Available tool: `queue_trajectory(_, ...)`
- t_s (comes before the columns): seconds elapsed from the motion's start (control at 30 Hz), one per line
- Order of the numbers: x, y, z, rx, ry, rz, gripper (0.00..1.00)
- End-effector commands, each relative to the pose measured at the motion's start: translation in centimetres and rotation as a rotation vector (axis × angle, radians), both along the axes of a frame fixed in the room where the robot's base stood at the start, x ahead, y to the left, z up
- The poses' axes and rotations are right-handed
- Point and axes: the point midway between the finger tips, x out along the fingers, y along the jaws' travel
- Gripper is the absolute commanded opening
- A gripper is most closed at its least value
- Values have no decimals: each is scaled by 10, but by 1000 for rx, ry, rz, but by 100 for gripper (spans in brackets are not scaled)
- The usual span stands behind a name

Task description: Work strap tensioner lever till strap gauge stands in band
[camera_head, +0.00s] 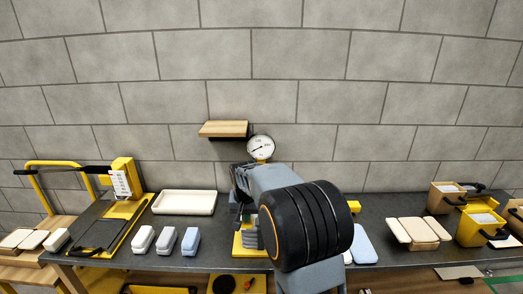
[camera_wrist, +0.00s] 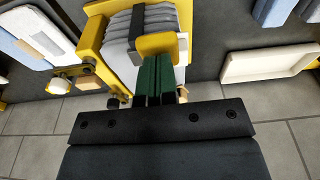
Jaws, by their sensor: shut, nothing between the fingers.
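The strapped stack of grey slabs (camera_wrist: 140,22) stands in a yellow frame (camera_wrist: 92,42) in the wrist view, with a dark strap over it. My gripper (camera_wrist: 158,62) is shut and empty, its green fingers close together beside a yellow bracket (camera_wrist: 163,44) at the stack's end. I cannot tell whether they touch it, nor make out the tensioner lever for certain. A round white dial gauge (camera_head: 260,147) stands behind the stack in the head view; its needle and band are too small to read. My arm hides much of the stack and yellow base (camera_head: 238,247).
A cream tray (camera_head: 184,203) and several pale blocks (camera_head: 167,238) lie left of the stack. A yellow machine (camera_head: 123,178) with a black handle stands farther left. A wooden shelf (camera_head: 223,129) juts from the wall. Pads and bins (camera_head: 478,229) are at the right.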

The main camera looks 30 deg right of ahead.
Motion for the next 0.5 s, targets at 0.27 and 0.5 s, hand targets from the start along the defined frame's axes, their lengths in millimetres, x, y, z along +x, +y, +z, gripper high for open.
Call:
queue_trajectory(0.27, -1, 1, -11, 0, 0, 0, 0)
queue_trajectory(0.5, -1, 1, -11, 0, 0, 0, 0)
